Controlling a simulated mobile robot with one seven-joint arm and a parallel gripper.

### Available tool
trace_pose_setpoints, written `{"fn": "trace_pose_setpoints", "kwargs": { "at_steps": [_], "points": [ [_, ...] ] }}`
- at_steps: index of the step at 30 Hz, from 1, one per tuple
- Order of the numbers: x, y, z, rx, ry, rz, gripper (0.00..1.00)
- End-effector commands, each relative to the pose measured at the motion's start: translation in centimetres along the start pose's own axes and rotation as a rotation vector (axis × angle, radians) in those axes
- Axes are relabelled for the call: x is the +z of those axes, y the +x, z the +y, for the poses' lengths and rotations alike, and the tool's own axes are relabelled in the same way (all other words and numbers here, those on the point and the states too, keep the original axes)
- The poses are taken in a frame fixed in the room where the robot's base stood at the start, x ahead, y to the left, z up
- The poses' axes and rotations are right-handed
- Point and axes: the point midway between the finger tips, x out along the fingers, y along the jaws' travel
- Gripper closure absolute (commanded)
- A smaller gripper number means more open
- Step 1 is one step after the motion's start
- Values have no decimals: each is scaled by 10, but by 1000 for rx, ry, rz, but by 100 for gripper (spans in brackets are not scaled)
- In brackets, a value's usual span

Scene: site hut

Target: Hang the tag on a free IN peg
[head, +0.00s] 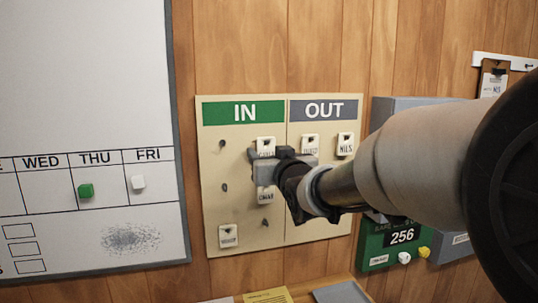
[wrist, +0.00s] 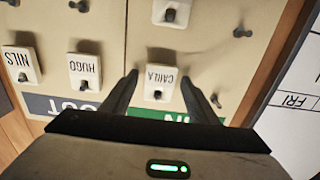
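A white tag reading CARLA (wrist: 161,82) hangs on the upper right peg of the IN side (head: 245,113); it also shows in the head view (head: 265,142), partly covered. My gripper (wrist: 165,85) is open, with one finger on each side of this tag. In the head view my gripper (head: 272,165) is in front of the IN side's right column. Free IN pegs show at upper left (head: 222,145), middle left (head: 223,187) and lower right (head: 265,223). Whether the fingers touch the tag I cannot tell.
Another tag (head: 265,195) hangs below CARLA, and one (head: 228,236) at lower left. HUGO (head: 310,145) and NILS (head: 345,145) hang on the OUT side (head: 325,109). A whiteboard (head: 80,80) is left; a green counter box (head: 385,245) is right.

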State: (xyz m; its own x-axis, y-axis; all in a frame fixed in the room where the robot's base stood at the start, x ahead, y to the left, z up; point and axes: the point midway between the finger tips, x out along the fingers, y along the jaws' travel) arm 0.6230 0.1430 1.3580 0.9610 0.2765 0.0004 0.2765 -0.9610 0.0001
Motion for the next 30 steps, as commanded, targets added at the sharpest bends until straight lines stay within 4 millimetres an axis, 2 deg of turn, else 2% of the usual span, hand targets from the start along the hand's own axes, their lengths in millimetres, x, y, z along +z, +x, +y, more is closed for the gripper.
{"fn": "trace_pose_setpoints", "kwargs": {
  "at_steps": [9,14,30],
  "points": [
    [0,-1,0,0,0,0,42],
    [0,-15,0,1,0,1,42],
    [-1,-140,-1,-1,-1,3,42]
  ]
}}
